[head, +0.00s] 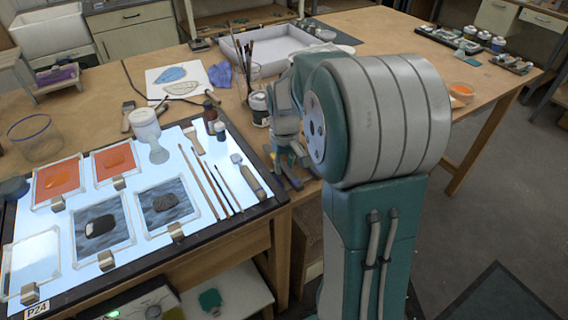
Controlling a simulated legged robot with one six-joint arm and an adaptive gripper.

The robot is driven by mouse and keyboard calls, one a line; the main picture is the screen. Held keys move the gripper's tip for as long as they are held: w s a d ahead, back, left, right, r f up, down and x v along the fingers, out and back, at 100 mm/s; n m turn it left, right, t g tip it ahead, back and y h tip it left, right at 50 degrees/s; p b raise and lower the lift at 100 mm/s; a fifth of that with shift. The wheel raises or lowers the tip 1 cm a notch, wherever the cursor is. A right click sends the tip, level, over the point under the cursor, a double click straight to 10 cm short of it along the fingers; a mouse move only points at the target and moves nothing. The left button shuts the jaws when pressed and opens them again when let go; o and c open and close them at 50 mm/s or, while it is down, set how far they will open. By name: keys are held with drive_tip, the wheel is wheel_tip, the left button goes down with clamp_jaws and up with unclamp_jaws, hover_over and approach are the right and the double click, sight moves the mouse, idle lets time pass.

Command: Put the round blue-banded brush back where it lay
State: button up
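Several thin brushes (218,186) lie side by side on the lit glass panel (180,160), near its right end. They are too small to tell which, if any, is round with a blue band. My gripper (286,168) points down just right of the panel, by the table's front edge, and is partly hidden behind my own arm. Small yellow and blue patches show around its fingers. I cannot tell whether they belong to a held brush or to things lying there, nor whether the fingers are open or shut.
Orange glass panes (58,179) and dark textured panes (100,224) lie clipped on the panel's left part. A white-lidded jar (145,125), small bottles (220,131), a pot of upright brushes (248,70) and a white tray (272,45) stand behind. The right tabletop has clear room.

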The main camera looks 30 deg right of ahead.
drive_tip(key=shift+o, duration=1.2)
wheel_tip(320, 180, up, 12)
drive_tip(key=s+a+t, duration=0.2)
drive_tip(key=s+a, duration=0.4)
drive_tip(key=s, duration=0.3)
drive_tip(key=s+a+t, duration=0.3)
drive_tip(key=s+a, duration=0.3)
drive_tip(key=s, duration=0.4)
drive_tip(key=shift+a+t, duration=0.3)
drive_tip(key=shift+a, duration=0.05)
drive_tip(key=shift+f, duration=0.15)
drive_tip(key=shift+c, duration=0.9)
drive_tip(key=shift+a, duration=0.1)
